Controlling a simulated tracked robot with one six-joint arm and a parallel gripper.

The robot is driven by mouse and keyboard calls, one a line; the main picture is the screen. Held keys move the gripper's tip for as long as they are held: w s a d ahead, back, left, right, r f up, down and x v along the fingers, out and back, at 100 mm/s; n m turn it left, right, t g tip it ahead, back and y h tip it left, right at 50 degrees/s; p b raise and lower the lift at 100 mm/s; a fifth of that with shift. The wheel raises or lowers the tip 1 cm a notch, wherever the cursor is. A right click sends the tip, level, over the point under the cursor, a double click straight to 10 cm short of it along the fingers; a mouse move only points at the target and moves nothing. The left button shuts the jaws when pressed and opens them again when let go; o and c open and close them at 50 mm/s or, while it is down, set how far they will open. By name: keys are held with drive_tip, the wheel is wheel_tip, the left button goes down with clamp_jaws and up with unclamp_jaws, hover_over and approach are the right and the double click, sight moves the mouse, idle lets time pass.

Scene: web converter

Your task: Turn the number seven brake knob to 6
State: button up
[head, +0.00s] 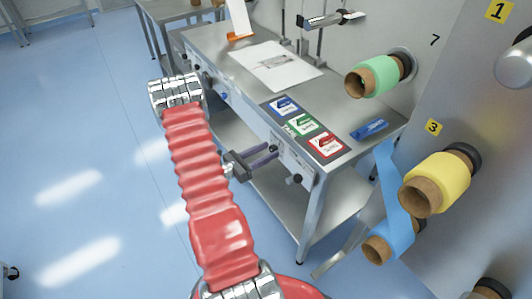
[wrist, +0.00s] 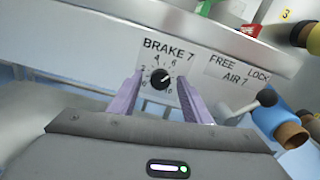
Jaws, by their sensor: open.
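The brake seven knob (wrist: 160,77) is a small black dial with a pale mark, under a "BRAKE 7" label on the white front panel (wrist: 105,55) of the bench. Numbers ring it, with 6 at its upper right; the mark is too small to read surely. My gripper (wrist: 159,79) is open, its two purple fingers left and right of the knob in the wrist view. I cannot tell whether they touch it. In the head view my gripper (head: 277,153) is at the bench front, and the knob cannot be made out there.
Right of the knob is a black-ended lever (wrist: 267,97) under a "FREE LOCK AIR 7" label. The bench top (head: 225,60) overhangs the panel. Yellow (head: 437,180) and green (head: 376,76) rolls stick out from the machine wall at right.

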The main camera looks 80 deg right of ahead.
drive_tip(key=shift+s+d, duration=0.1)
drive_tip(key=shift+d, duration=0.05)
drive_tip(key=c, duration=1)
